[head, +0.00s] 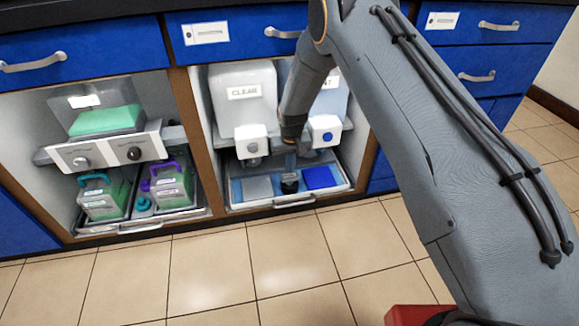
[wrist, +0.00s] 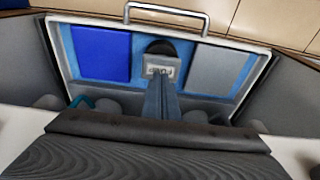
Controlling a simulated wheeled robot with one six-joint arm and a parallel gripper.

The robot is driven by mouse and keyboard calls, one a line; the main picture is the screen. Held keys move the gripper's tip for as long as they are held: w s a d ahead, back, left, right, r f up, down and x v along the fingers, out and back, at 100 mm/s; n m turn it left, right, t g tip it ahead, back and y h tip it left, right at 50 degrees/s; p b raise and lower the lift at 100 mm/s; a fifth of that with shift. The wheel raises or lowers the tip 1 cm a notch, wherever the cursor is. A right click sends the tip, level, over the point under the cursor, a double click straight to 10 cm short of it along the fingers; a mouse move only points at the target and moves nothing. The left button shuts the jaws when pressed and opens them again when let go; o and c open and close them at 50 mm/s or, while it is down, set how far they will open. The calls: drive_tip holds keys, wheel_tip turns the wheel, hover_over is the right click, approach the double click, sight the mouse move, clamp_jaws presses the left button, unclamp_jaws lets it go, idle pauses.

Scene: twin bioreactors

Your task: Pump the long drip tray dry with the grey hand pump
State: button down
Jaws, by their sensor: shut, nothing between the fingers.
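The long drip tray (head: 232,204) is pulled out under the right cabinet bay, with a light blue floor; I cannot tell whether that blue is liquid. It fills the wrist view (wrist: 258,72). A small dark round-topped thing with a grey part, likely the grey hand pump (head: 289,187), stands mid-tray between two square pads; its dark top shows in the wrist view (wrist: 158,46). My gripper (head: 290,168) points down just above or at it, shut and empty. In the wrist view my gripper (wrist: 160,78) overlaps the pump's near side. Whether they touch is unclear.
A blue pad (head: 319,177) and a grey pad (head: 257,187) flank the pump. A tank labelled CLEAR (head: 245,95) and a second tank (head: 331,103) hang close above. The floor in front is clear.

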sight(289, 175)
drive_tip(key=shift+f, duration=0.1)
drive_tip(key=shift+f+b, duration=0.7)
drive_tip(key=shift+f, duration=0.85)
drive_tip(key=shift+r+p, duration=1.05)
drive_tip(key=shift+r, duration=0.65)
